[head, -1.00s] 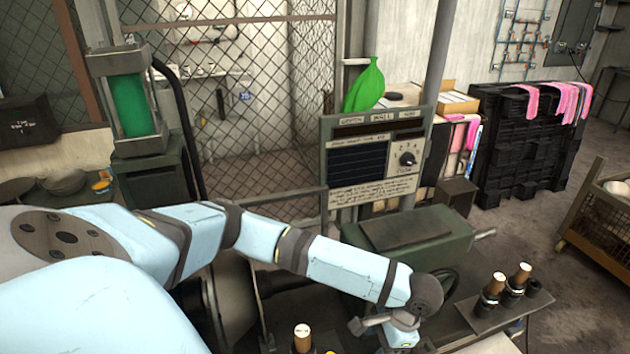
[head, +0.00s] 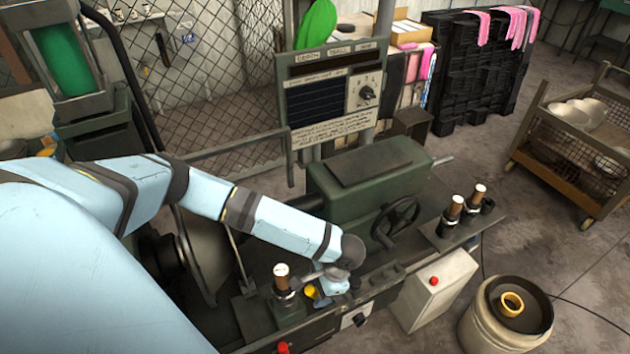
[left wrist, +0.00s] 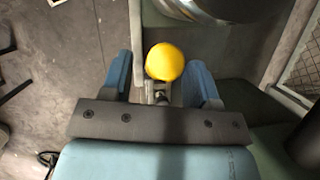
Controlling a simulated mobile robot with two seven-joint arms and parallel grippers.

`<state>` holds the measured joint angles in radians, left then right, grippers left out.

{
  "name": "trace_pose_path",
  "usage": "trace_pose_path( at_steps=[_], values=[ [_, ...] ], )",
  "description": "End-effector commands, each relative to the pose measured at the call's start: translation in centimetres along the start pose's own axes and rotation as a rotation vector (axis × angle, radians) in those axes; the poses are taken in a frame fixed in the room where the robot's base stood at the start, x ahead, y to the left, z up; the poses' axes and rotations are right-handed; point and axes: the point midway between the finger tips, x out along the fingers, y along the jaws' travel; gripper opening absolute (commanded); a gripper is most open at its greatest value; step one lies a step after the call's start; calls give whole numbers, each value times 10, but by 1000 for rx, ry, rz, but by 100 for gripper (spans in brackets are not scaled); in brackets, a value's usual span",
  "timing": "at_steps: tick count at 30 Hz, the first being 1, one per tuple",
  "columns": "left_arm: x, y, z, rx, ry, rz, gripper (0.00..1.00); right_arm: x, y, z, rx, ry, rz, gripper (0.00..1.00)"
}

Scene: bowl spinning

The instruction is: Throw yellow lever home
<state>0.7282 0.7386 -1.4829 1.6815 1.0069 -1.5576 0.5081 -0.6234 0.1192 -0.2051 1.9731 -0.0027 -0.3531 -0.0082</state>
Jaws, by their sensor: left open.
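The yellow lever shows as a round yellow knob (left wrist: 165,62) in the left wrist view, and as a small yellow spot (head: 310,291) in the head view, on the front of the green lathe (head: 375,165). My left gripper (left wrist: 163,75) is open, with one blue finger on each side of the knob. The fingers look apart from the knob; I cannot tell whether either one touches it. In the head view my left gripper (head: 325,289) is small and partly hides the lever. My right gripper is not in view.
A brown-topped post (head: 282,280) stands just left of my gripper. A handwheel (head: 397,222) and several posts sit to the right on the lathe. A grey box with a red button (head: 434,282) and a drum (head: 508,320) stand in front. A bowl cart (head: 575,145) is at right.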

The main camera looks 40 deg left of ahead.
Motion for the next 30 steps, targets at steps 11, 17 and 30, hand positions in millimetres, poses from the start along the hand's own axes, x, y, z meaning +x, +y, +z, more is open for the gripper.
trace_pose_path(
  at_steps=[11, 17, 30],
  values=[
    [20, 0, 0, 1, -1, 0, 55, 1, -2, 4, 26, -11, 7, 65],
    [20, 0, 0, 1, -1, 0, 41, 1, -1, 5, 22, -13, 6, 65],
    [19, 0, -1, 2, -15, 2, 0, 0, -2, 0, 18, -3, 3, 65]
  ],
)
